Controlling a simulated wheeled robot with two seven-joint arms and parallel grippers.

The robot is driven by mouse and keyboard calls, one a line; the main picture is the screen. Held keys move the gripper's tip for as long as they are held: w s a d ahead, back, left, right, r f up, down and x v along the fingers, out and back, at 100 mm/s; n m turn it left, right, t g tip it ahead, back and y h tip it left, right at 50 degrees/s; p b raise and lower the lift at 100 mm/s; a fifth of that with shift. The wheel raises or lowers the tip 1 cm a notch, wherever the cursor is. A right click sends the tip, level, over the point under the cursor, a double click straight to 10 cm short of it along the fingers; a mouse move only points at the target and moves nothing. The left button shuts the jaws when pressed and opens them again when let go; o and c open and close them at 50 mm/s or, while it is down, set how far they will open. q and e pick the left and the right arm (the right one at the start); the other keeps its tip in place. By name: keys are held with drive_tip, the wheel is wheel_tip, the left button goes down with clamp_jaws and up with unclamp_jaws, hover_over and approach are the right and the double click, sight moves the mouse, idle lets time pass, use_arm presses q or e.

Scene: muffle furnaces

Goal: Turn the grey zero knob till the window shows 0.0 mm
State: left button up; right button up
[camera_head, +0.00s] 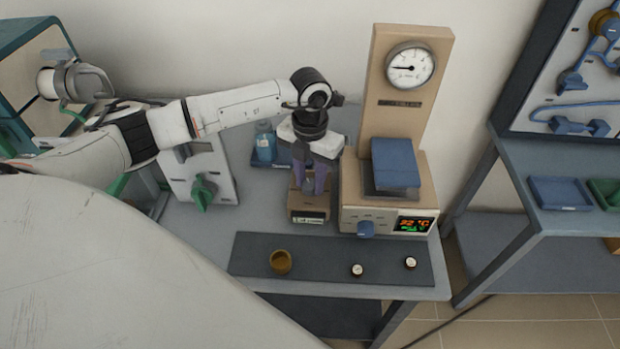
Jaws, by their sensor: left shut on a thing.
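A small brown box (307,203) stands on the bench just left of the beige furnace unit. Its lit window (308,220) is on the front face; the digits are too small to read surely. The grey zero knob (309,186) shows only partly on the box's top, between purple fingers. My left gripper (311,187) points down from above and is shut on the knob. My right gripper is not in view.
The beige unit (432,178) bears a dial gauge (410,65), a blue block (395,163), a blue knob (366,229) and a lit display (413,224). A dark mat (325,258) in front holds a brass cup (281,262) and two small pieces. A blue bottle (265,142) stands behind left.

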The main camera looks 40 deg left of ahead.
use_arm(q)
drive_tip(key=m+b, duration=0.1)
drive_tip(key=m, duration=0.1)
drive_tip(key=shift+m+b, duration=0.4)
drive_tip(key=m+b, duration=0.2)
drive_tip(key=m, duration=0.1)
drive_tip(key=shift+w+m, duration=0.1)
drive_tip(key=shift+m, duration=0.2)
drive_tip(key=m+b, duration=0.2)
drive_tip(key=m, duration=0.2)
drive_tip(key=shift+m, duration=0.5)
drive_tip(key=shift+r, duration=0.1)
drive_tip(key=o, duration=1)
drive_tip(key=shift+o, duration=0.2)
